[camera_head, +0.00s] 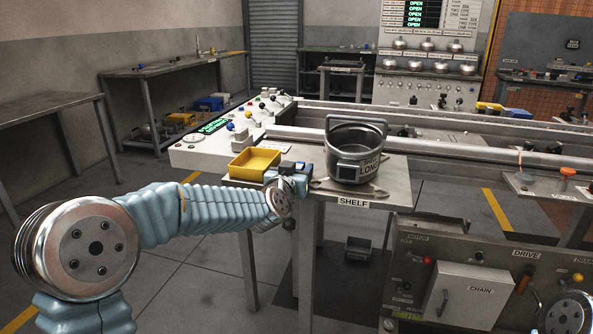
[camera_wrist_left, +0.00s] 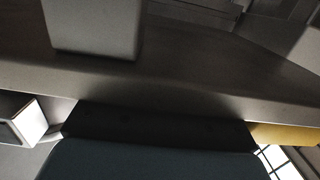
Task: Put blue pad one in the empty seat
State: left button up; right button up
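My left gripper (camera_head: 290,178) is at the near left part of the shelf (camera_head: 385,187), between a yellow tray and a metal pot. Its fingers are small and dark there, and I cannot tell whether they are open or shut. A small blue piece (camera_head: 287,166) shows at the gripper; I cannot tell whether it is a pad or held. In the left wrist view a dark blue surface (camera_wrist_left: 150,160) fills the bottom, against a dark edge, and a grey block (camera_wrist_left: 92,25) is at top left. No empty seat can be made out. My right gripper is out of view.
The yellow tray (camera_head: 254,163) sits left of the gripper. The metal pot (camera_head: 356,150), marked LONG, stands close on its right. A control panel (camera_head: 215,148) with levers lies behind. The drive cabinet (camera_head: 480,285) is at lower right. Open floor lies at left.

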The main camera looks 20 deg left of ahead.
pick_arm(q)
jog(key=shift+r, duration=0.1)
jog(key=shift+s, duration=0.15)
jog(key=s+r, duration=0.1)
jog(key=s, duration=1.1)
jog(key=d+f+g+h, duration=0.25)
jog(key=f+g, duration=0.25)
jog(key=f, duration=1.5)
jog(key=s+d+f+g, duration=0.2)
jog(key=s+f, duration=0.4)
jog(key=f, duration=0.5)
jog(key=s+d+f+g, duration=0.2)
jog(key=s+f+g, duration=0.3)
jog(key=f, duration=0.7)
jog(key=shift+s+d+f+n+b, duration=0.2)
jog(key=shift+s+f+n+b, duration=0.1)
jog(key=shift+s, duration=0.15)
jog(key=s+f+g, duration=0.1)
jog(key=s+f, duration=0.1)
jog(key=s, duration=0.2)
jog(key=s+d+f+g+h, duration=0.1)
jog(key=s+f+g, duration=0.1)
jog(key=s, duration=0.3)
jog(key=s+d+f+n+g, duration=0.1)
jog(key=s+f, duration=0.3)
jog(key=shift+s+d+f+g+h, duration=0.15)
jog(key=shift+d+f+g+h, duration=0.1)
jog(key=shift+g+h, duration=0.1)
jog(key=shift+c, duration=0.3)
